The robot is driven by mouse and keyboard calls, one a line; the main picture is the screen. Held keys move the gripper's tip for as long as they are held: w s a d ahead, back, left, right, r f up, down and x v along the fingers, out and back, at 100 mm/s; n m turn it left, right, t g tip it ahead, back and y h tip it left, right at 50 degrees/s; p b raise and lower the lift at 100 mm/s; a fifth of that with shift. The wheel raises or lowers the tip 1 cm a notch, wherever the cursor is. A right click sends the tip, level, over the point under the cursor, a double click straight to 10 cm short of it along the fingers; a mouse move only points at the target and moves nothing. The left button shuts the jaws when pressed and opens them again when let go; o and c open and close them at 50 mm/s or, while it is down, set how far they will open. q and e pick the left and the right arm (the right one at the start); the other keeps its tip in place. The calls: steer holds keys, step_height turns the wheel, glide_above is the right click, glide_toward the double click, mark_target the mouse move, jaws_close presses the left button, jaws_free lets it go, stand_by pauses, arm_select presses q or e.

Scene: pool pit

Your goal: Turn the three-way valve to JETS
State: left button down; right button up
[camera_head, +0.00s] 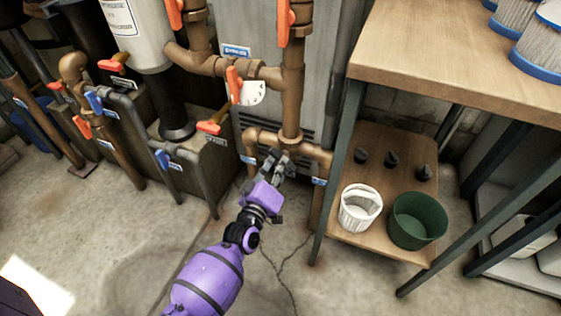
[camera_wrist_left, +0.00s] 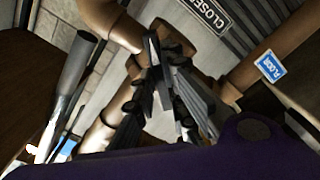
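A brown pipe junction (camera_head: 291,138), which looks like the three-way valve, stands low in front of the grey panel, with branches to left and right. Blue labels mark the left branch (camera_head: 248,160) and right branch (camera_head: 318,182). In the left wrist view the right label (camera_wrist_left: 271,66) reads FLOOR; a dark CLOSED sign (camera_wrist_left: 208,12) is behind. My purple left gripper (camera_head: 277,157) is at the junction front. In the wrist view its dark fingers (camera_wrist_left: 157,62) converge at the junction and hide its middle; I cannot tell whether they hold a handle. My right gripper is not in view.
Above is another orange-handled valve (camera_head: 234,84) with a white dial (camera_head: 253,93). Pipes with orange and blue handles crowd the left. At right a wooden shelf unit (camera_head: 440,60) holds a white basket (camera_head: 358,222) and green bucket (camera_head: 408,240). The front floor is open.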

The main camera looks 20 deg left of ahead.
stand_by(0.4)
arm_select(q)
steer(key=n+b, duration=0.1)
steer(key=n, duration=0.7)
steer(key=c, duration=1.7)
jaws_free()
steer(key=shift+s+a+p, duration=0.1)
steer(key=shift+s+p, duration=0.45)
steer(key=shift+s, duration=2.95)
